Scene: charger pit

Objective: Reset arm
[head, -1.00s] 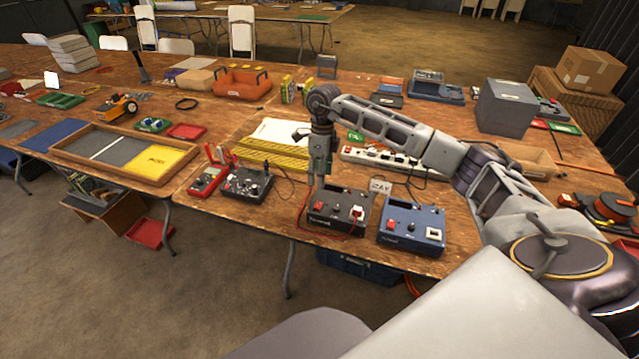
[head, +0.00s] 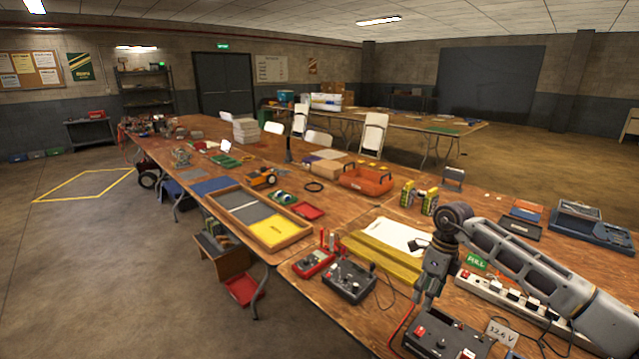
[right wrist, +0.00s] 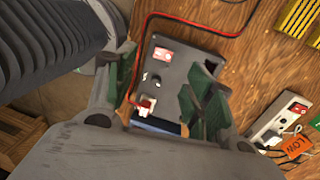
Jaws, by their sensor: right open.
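My right arm reaches in from the right in the head view, with its elbow bent. Its gripper (head: 428,292) points down above the black charger box (head: 440,338) at the table's front edge. In the right wrist view the gripper (right wrist: 160,95) is open, with its green-padded fingers apart and nothing held between them. The charger box (right wrist: 178,72) with its red switch, knob and red plug shows beyond and between the fingers. My left gripper is in neither view.
A white power strip (head: 508,297) lies right of the gripper, near a "12.4 V" card (head: 502,332). A second dark device (head: 349,281) and a red meter (head: 314,262) stand left. Open floor (head: 110,270) is left of the table.

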